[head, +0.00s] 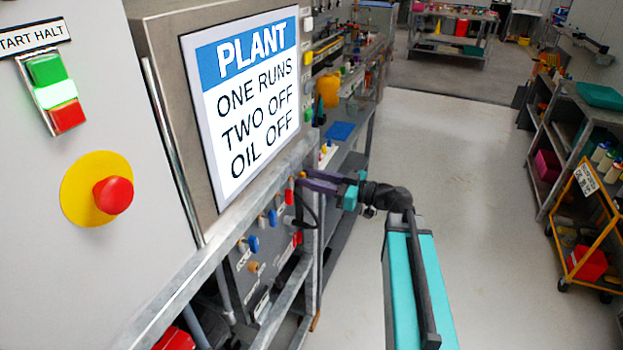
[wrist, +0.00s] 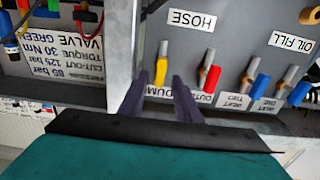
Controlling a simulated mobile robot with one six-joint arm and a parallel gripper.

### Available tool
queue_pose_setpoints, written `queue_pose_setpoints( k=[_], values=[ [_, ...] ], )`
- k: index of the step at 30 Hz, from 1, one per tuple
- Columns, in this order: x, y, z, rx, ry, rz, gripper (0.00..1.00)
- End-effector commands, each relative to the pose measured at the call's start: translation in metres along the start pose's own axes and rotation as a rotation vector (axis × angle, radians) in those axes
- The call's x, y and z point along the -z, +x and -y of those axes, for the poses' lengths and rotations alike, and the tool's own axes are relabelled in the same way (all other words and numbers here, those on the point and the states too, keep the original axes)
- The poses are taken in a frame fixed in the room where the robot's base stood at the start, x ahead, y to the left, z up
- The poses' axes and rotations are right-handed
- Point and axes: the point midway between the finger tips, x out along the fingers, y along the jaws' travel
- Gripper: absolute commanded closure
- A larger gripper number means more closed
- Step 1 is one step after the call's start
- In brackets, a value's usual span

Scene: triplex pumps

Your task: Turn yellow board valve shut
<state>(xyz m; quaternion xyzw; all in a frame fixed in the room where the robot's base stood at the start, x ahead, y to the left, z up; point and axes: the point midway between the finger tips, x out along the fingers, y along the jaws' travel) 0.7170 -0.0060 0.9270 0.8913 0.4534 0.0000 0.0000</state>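The yellow board valve (wrist: 160,68) has a short yellow handle on a grey stem, standing out from the grey board above the label "PUMP" in the wrist view. My gripper (wrist: 154,86) has two purple fingers spread apart, one on each side below the yellow handle. The handle shows in the gap near the fingertips, with no clear contact. In the head view my gripper (head: 303,181) reaches left to the upper right part of the board; the yellow handle is hard to make out there.
A red-handled valve (wrist: 211,78) is close right of my fingers, with blue-handled valves (wrist: 259,86) farther right. A metal frame post (wrist: 122,45) stands close on the left. In the head view, a plant screen (head: 245,95) hangs above the board; the floor (head: 460,160) on the right is clear.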

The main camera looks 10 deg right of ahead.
Motion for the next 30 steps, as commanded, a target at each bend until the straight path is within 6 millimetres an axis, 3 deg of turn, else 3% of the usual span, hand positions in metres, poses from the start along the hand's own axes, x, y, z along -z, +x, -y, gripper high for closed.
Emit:
queue_pose_setpoints(
  k=[2,7,19,30],
  values=[
    [0.0,-0.0002,0.0,0.0,0.0,0.0,0.73],
    [0.0,-0.0003,0.0001,0.0,0.0,0.0,1.0],
    [-0.001,-0.0003,0.0004,0.002,0.023,0.0,1.0],
    [-0.0026,-0.0003,-0.001,0.003,0.179,0.0,1.0]
  ],
)
